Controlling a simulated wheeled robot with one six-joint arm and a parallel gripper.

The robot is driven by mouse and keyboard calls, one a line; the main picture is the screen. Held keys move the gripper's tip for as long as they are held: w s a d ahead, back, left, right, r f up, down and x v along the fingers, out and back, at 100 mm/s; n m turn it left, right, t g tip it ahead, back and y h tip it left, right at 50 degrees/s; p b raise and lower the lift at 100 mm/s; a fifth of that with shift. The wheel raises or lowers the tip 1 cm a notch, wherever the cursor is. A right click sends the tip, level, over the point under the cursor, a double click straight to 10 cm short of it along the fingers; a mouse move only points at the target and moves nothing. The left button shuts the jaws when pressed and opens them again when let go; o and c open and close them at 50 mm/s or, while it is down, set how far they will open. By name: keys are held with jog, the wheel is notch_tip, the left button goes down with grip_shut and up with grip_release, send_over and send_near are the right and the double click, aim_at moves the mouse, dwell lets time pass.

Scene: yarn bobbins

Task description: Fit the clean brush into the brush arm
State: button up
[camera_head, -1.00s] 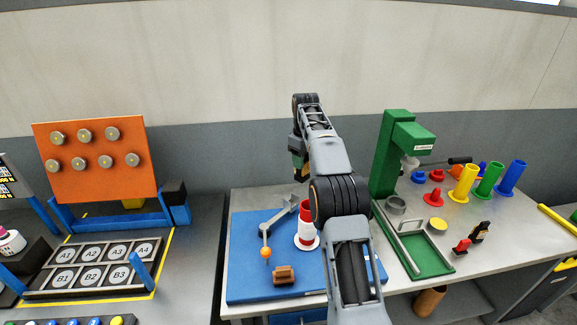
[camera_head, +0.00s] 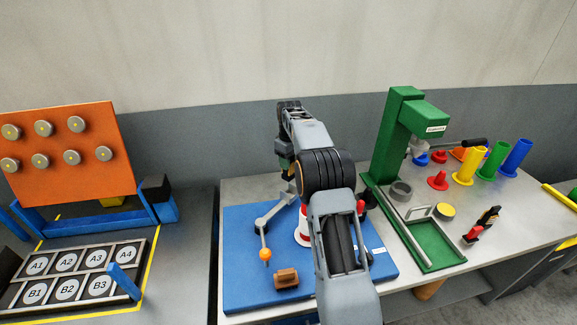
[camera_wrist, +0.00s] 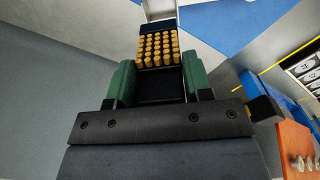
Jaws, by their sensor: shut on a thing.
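A brush with rows of yellow bristles (camera_wrist: 158,48) and a dark body shows in the wrist view between the two green fingers of my gripper (camera_wrist: 156,78). My gripper is shut on this clean brush. In the head view my gripper (camera_head: 287,168) is mostly hidden behind my arm, above the far side of the blue board (camera_head: 235,235). The grey brush arm (camera_head: 276,210) stands on that board, with an orange ball (camera_head: 265,255) at its front end. Its far end lies close to my gripper in the picture; I cannot tell whether they touch.
A small brown block (camera_head: 286,278) lies on the board's front. A red and white bobbin (camera_head: 302,228) stands partly behind my arm. A green stand (camera_head: 392,140) is to the right, with coloured tubes beyond. An orange peg panel (camera_head: 65,150) stands left.

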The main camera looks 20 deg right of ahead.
aim_at(290, 175)
jog(key=shift+f, duration=0.65)
jog(key=shift+s+r, duration=0.1)
jog(key=shift+f, duration=0.4)
jog(key=shift+f+b, duration=1.6)
jog(key=shift+f, duration=1)
jog(key=shift+p, duration=0.55)
jog(key=shift+f+b, duration=0.8)
jog(key=shift+f, duration=0.7)
jog(key=o, duration=1.1)
